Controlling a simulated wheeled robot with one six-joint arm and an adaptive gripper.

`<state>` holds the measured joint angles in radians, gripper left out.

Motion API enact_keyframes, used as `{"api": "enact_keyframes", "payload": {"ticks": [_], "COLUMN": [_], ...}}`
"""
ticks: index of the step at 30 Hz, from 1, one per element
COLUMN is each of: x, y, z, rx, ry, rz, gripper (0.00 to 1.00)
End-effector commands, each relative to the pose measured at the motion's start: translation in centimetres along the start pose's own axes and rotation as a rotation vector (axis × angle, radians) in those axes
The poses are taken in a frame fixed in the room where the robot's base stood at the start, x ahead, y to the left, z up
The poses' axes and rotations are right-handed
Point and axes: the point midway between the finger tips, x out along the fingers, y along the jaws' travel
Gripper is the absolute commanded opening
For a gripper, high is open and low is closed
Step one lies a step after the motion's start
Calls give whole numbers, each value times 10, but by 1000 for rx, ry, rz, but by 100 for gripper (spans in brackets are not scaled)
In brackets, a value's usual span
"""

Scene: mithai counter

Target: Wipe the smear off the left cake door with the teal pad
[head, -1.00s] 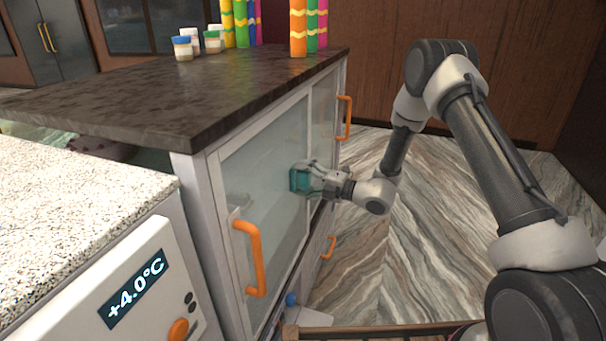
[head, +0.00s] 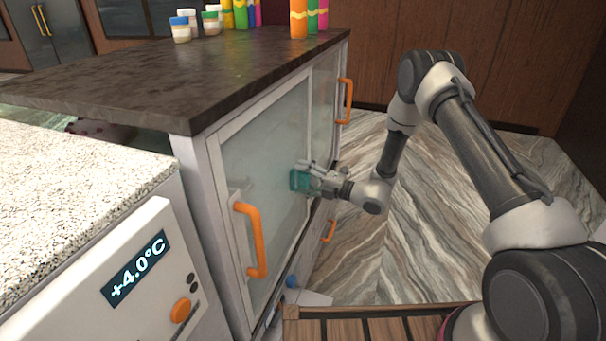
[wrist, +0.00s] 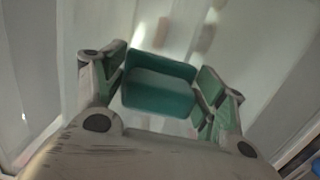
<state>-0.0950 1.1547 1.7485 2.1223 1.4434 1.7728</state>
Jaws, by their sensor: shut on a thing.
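The left cake door (head: 262,150) is a pale, greenish glass panel in a white frame with an orange handle (head: 250,240). My gripper (head: 304,179) is shut on the teal pad (head: 298,181) at the right part of this door. The pad faces the glass and appears to be against it; exact contact cannot be told. In the wrist view the teal pad (wrist: 158,88) sits between the two fingers. Blurred brownish marks show on the glass (wrist: 205,38) beyond it; I cannot tell if they are the smear or things behind. No clear smear shows in the head view.
A dark stone top (head: 190,85) covers the cabinet, with jars (head: 181,30) and colourful striped boxes (head: 299,18) on it. The right door has an orange handle (head: 345,100). A speckled counter (head: 70,200) with a +4.0°C display stands at left.

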Motion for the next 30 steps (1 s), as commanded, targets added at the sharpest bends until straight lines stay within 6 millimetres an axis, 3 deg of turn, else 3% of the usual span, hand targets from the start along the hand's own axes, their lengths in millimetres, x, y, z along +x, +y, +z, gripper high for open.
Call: {"api": "enact_keyframes", "payload": {"ticks": [6, 15, 30], "x": [2, 0, -51], "y": [-17, -17, -16], "z": [-1, 0, 6], "rx": [1, 0, 0], "ry": [1, 1, 0], "rz": [0, -1, 0], "gripper": [45, 45, 45]}}
